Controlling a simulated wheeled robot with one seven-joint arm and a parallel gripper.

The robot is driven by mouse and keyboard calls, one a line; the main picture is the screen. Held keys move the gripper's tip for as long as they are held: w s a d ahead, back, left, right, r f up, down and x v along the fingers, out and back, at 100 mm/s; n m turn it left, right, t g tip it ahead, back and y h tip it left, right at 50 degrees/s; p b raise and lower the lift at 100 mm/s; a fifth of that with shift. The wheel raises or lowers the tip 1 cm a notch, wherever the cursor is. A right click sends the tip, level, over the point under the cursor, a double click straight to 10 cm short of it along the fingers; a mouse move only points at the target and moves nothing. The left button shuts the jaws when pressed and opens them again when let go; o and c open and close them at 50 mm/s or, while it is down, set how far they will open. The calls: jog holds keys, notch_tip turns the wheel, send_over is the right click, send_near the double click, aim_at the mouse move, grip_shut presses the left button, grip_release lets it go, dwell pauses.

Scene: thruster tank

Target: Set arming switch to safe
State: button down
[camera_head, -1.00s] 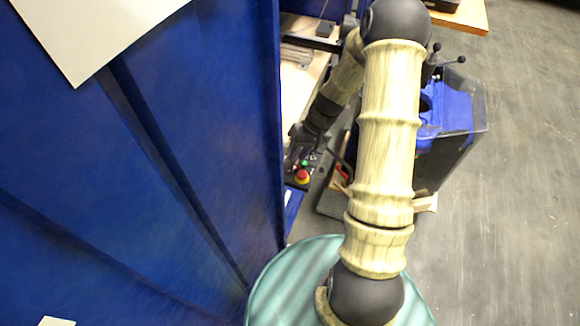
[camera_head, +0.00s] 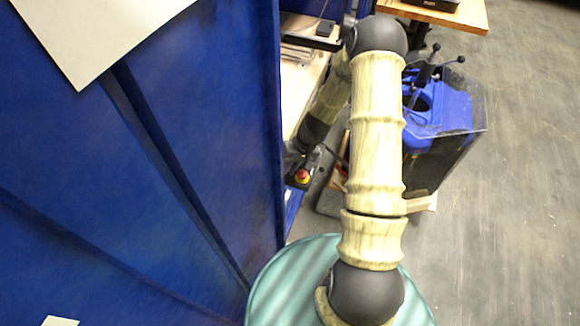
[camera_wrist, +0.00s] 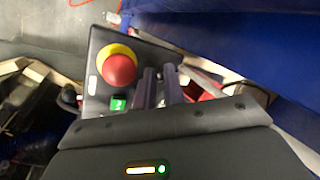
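A dark control panel (camera_wrist: 99,70) with a red mushroom button (camera_wrist: 119,69) on a yellow ring and a green button (camera_wrist: 118,103) fills the upper middle of the wrist view. The red button also shows in the head view (camera_head: 302,176), below the end of my arm. My gripper (camera_wrist: 160,76) points at the panel, just right of these buttons. Its two dark fingers lie close side by side with a narrow gap. I cannot make out the arming switch; the fingers may hide it. Whether they touch anything is unclear.
A blue wall or curtain (camera_head: 200,120) stands close on the left of my arm. A blue machine part behind a clear guard (camera_head: 440,105) stands to the right. A wooden bench (camera_head: 460,18) is at the top right. Grey floor (camera_head: 510,220) is clear on the right.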

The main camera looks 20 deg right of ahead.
jog(key=shift+a+r+p, duration=0.1)
jog(key=shift+p, duration=0.25)
jog(key=shift+w+a+g+h+p, duration=0.15)
jog(key=shift+g+h+p, duration=0.15)
jog(key=shift+h+p, duration=0.15)
jog(key=shift+w+a+g+h+p, duration=0.1)
jog(key=shift+a+g+h+p, duration=0.05)
jog(key=shift+g+h+p, duration=0.45)
jog(key=c, duration=1.8)
grip_release()
jog(key=b+v, duration=0.1)
jog(key=v, duration=1.6)
jog(key=shift+r, duration=0.2)
